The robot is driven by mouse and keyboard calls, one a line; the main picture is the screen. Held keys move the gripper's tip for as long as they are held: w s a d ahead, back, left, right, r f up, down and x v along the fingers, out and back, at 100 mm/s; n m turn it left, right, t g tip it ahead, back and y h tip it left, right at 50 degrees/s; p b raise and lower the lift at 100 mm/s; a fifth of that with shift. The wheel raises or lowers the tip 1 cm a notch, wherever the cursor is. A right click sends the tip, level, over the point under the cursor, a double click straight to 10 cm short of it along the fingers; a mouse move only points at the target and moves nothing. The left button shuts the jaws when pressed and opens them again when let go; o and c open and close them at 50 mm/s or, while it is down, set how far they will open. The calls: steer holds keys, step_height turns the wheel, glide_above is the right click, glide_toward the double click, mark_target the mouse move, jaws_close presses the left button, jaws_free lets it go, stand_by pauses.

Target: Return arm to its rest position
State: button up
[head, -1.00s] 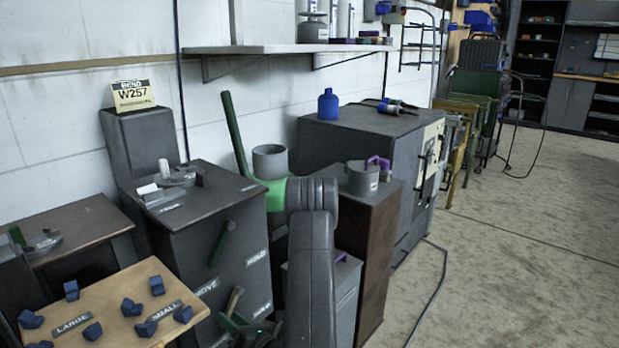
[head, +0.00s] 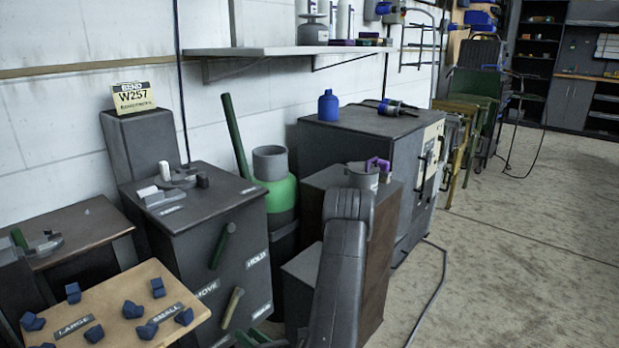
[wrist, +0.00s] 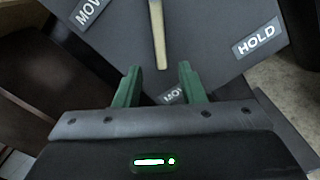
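My gripper (wrist: 160,82) shows in the wrist view with two green fingers spread apart and nothing between them. It faces a dark grey cabinet (head: 250,240), whose front carries MOVE and HOLD labels; the HOLD label (wrist: 256,40) also shows in the wrist view. A light wooden handle (head: 233,305) on that front also appears in the wrist view (wrist: 158,35), beyond the fingertips and apart from them. In the head view my arm fills the lower middle, and only a little of the green gripper shows at the bottom edge.
A green cylinder (head: 280,193) stands behind my arm, beside the cabinet. A brown cabinet (head: 385,240) stands to the right. A wooden board (head: 120,300) with several blue blocks is at lower left. The concrete floor (head: 510,260) at right is mostly clear, with a cable.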

mark_target(230, 319)
steer(key=v, duration=0.7)
steer(key=b+x, duration=0.1)
steer(key=x, duration=1.2)
steer(key=shift+w+a, duration=0.2)
steer(key=shift+a, duration=0.2)
steer(key=shift+w+f, duration=0.15)
steer(key=shift+w, duration=0.1)
steer(key=shift+w+d+f+n+b, duration=0.1)
steer(key=shift+d+n+b, duration=0.1)
steer(key=shift+n, duration=0.2)
steer(key=shift+w+d+n+b, duration=0.1)
steer(key=shift+w+n+b, duration=0.1)
steer(key=shift+n, duration=0.2)
